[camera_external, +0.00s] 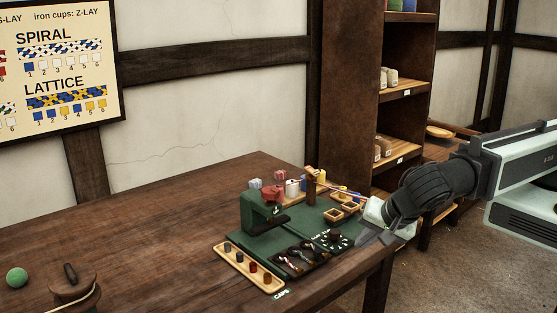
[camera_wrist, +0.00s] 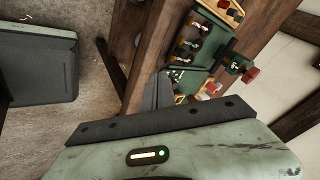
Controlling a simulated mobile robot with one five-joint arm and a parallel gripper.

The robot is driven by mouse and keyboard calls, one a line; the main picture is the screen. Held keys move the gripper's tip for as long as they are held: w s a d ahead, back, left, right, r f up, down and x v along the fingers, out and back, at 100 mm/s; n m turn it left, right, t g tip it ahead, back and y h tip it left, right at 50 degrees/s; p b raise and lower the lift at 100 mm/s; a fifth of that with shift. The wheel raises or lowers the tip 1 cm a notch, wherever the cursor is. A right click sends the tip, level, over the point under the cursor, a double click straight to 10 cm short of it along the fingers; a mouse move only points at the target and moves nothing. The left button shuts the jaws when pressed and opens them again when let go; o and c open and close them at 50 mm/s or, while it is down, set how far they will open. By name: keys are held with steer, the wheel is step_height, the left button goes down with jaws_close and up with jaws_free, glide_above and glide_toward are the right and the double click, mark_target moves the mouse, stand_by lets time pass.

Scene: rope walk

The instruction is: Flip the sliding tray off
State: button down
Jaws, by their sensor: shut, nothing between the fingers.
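A dark tray (camera_external: 318,262) with several small items in it lies at the front of a green base on the table. I cannot tell for certain whether it is the sliding tray. A green stand with a red top (camera_external: 262,210) rises behind it. My gripper (camera_external: 370,236) is shut and empty, at the right edge of the table, right of the dark tray and apart from it. In the wrist view the fingers (camera_wrist: 158,92) point towards the table, and the green base with the dark compartments (camera_wrist: 190,42) shows beyond them.
A wooden caps tray (camera_external: 222,249) stands at the front left of the green base. Small wooden boxes (camera_external: 334,215) and a brown post (camera_external: 311,184) stand behind. A green ball (camera_external: 17,278) and a spool (camera_external: 72,290) are at far left. The table's left middle is clear. Shelves (camera_external: 405,60) stand behind.

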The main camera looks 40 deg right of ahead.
mark_target(302, 245)
steer(key=w+f+b, duration=0.3)
steer(key=w, duration=0.1)
steer(key=w+f+b, duration=0.4)
steer(key=shift+w+a+f, duration=0.2)
steer(key=shift+w+f, duration=0.05)
steer(key=shift+f, duration=0.05)
steer(key=shift+w+a, duration=0.15)
steer(key=shift+w, duration=0.2)
steer(key=shift+w, duration=0.1)
steer(key=w, duration=1)
